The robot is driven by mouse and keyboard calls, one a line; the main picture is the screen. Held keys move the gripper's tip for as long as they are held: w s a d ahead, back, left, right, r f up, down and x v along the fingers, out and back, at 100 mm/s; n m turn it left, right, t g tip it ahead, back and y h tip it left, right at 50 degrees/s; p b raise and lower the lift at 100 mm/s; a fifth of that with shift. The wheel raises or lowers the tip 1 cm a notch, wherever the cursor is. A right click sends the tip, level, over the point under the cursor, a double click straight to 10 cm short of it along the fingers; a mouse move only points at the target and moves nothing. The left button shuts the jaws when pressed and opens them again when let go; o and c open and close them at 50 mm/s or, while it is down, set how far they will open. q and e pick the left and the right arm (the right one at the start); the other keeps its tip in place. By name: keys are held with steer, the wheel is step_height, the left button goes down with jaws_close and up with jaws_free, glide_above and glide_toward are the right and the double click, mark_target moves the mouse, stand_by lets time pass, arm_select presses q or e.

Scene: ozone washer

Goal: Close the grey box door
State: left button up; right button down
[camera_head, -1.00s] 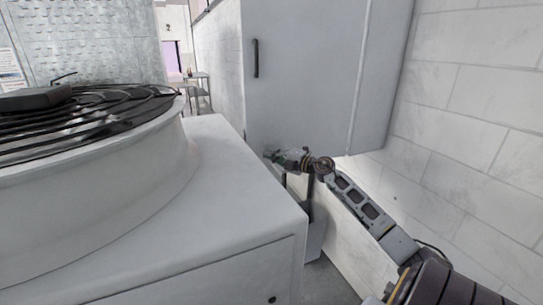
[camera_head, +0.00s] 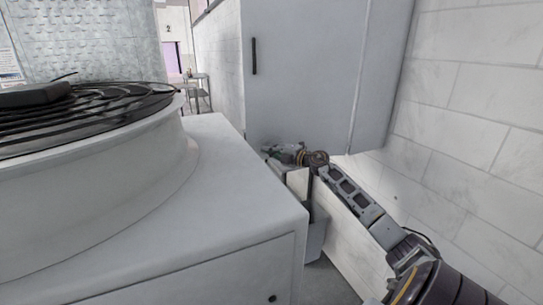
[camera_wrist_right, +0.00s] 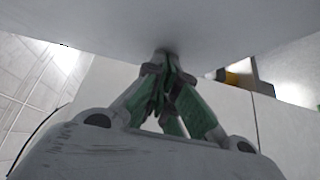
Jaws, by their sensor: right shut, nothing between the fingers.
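The grey box door (camera_head: 310,80) is a tall, flat grey panel with a black vertical handle (camera_head: 254,57) near its left edge. I cannot tell whether the door stands ajar. My right gripper (camera_head: 268,150) is at the bottom edge of the door, left of its middle, and is partly hidden against the white block. In the right wrist view its green-padded fingers (camera_wrist_right: 163,58) are shut and empty, with the tips close to a pale surface (camera_wrist_right: 200,22). Whether they touch it is unclear. My left gripper is out of view.
A large white machine (camera_head: 225,195) with a round black grille (camera_head: 90,115) fills the left and front. A narrow gap lies between it and a low white ledge (camera_head: 335,245) under my right arm. A pale tiled wall (camera_head: 470,130) bounds the right side.

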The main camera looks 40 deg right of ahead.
steer(key=shift+w+d+r+m+t+h+p, duration=0.1)
steer(key=shift+w+d+m+h+p, duration=0.45)
steer(key=shift+w+d, duration=0.5)
steer(key=shift+w+d+r+m+t+h+p, duration=0.1)
steer(key=shift+w+d+m+h+p, duration=0.2)
steer(key=shift+w+d+h+p, duration=0.75)
steer(key=shift+w+d+m+t+h+p, duration=0.15)
steer(key=shift+w+d+m+h, duration=0.45)
steer(key=shift+w, duration=0.8)
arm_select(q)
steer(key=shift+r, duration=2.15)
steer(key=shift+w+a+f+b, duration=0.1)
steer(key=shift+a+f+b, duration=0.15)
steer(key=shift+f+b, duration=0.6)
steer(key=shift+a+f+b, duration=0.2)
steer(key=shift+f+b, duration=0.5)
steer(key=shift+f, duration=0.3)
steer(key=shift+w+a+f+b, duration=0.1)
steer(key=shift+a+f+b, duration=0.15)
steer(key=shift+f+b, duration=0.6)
arm_select(e)
steer(key=w+d+m+g+h, duration=0.3)
steer(key=w+d+m+h, duration=0.3)
steer(key=d, duration=0.7)
steer(key=shift+w+d+f+h, duration=0.15)
steer(key=shift+w+d+h, duration=0.25)
steer(key=shift+w+h, duration=1.2)
steer(key=shift+s+m+h, duration=0.25)
steer(key=shift+s+h, duration=0.05)
